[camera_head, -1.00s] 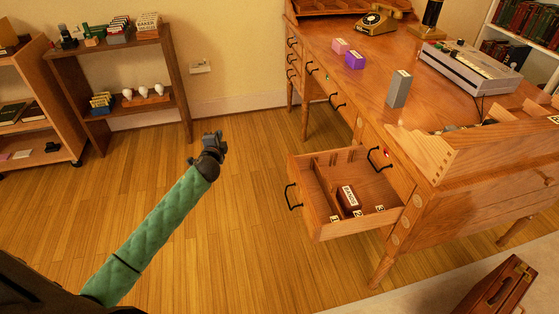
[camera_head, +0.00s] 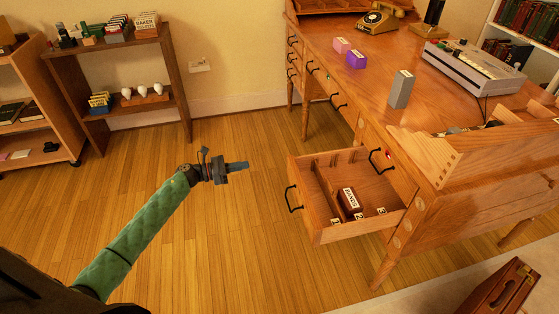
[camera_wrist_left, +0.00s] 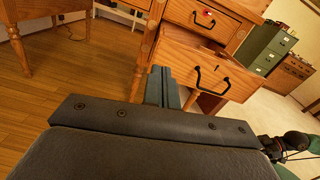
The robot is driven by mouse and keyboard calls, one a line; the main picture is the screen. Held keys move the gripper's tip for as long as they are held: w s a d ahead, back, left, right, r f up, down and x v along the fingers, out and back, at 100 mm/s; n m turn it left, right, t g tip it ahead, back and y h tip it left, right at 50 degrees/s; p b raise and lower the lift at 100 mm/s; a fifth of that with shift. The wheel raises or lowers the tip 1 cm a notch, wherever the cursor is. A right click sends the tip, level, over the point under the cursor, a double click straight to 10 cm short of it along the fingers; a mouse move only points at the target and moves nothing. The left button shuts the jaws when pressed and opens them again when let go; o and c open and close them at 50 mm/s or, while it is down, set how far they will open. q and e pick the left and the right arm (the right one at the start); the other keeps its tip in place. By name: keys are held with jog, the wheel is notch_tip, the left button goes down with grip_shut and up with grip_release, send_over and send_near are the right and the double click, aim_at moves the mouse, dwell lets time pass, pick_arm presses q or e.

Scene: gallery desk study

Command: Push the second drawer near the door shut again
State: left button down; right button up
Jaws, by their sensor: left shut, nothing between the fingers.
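The open drawer (camera_head: 318,222) sticks out of the near end of the wooden desk, with a black handle (camera_head: 292,198) on its front. Inside are low dividers, number tags and a dark box with a white label (camera_head: 349,201). My left gripper (camera_head: 243,166) is shut and empty, to the left of the drawer front and clear of it, pointing right. In the left wrist view the shut fingers (camera_wrist_left: 162,88) point towards the desk, and the drawer front (camera_wrist_left: 192,62) with its handle shows just beyond them.
The desk top (camera_head: 360,80) carries a telephone (camera_head: 383,18), small boxes and a grey machine (camera_head: 470,66). A brown case (camera_head: 497,290) is at the bottom right. A low shelf (camera_head: 120,75) stands by the wall. The floor between shelf and drawer is clear.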

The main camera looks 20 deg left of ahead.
pick_arm(q)
jog(key=m, duration=0.1)
jog(key=p, duration=0.2)
send_near(288, 159)
jog(key=shift+m+g, duration=0.3)
jog(key=x, duration=0.5)
jog(key=shift+w+d+r, duration=0.1)
jog(key=shift+w+r, duration=0.1)
jog(key=shift+w, duration=0.1)
jog(key=shift+w+d+f, duration=0.1)
jog(key=shift+w+d, duration=0.2)
jog(key=shift+d, duration=0.15)
jog(key=shift+w+d, duration=0.1)
jog(key=shift+d, duration=0.05)
